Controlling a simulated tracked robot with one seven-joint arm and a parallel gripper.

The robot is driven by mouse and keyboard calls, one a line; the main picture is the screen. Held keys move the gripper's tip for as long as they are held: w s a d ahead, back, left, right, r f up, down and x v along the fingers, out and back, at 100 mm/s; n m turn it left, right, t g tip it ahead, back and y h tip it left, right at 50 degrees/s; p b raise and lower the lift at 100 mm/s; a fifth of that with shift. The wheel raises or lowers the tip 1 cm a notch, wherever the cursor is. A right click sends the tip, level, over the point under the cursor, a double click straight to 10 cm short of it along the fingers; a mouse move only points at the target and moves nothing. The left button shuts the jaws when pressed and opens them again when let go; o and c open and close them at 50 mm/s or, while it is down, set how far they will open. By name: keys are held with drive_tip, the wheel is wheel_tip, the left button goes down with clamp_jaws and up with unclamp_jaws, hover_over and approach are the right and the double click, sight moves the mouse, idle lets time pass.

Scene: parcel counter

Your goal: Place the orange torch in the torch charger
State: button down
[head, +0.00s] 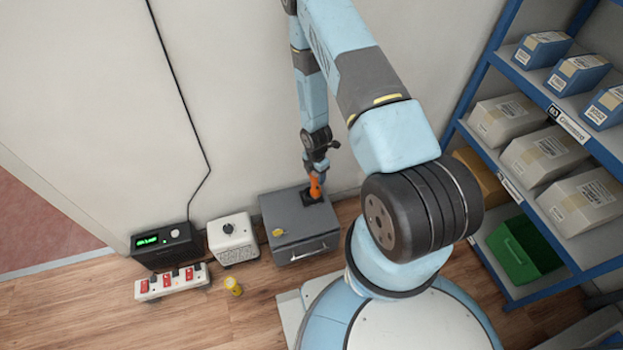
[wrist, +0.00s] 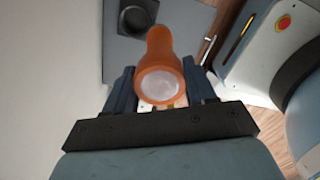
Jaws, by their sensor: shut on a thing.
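The orange torch (head: 316,187) is held in my gripper (head: 317,172) above the grey box (head: 289,220). In the wrist view the torch (wrist: 160,70) points away from the camera, its pale round end facing me, between the two dark fingers of my gripper (wrist: 160,95). A black square holder with a round opening (wrist: 137,17), which looks like the torch charger, sits on the grey surface just beyond the torch, up and left of it. Its opening shows empty. In the head view the torch and gripper partly hide this holder (head: 309,199).
A small yellow object (head: 278,232) lies on the grey box. To its left stand a white box with a dial (head: 232,241), a black box with a green display (head: 163,246), a red-switched power strip (head: 172,283) and a yellow can (head: 233,286). Blue shelves (head: 490,165) are right.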

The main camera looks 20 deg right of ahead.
drive_tip(key=w+f, duration=0.5)
drive_tip(key=f, duration=0.4)
drive_tip(key=shift+w+a+f, duration=0.15)
drive_tip(key=shift+w, duration=0.1)
drive_tip(key=shift+c, duration=1.7)
unclamp_jaws()
wheel_tip(320, 180, up, 12)
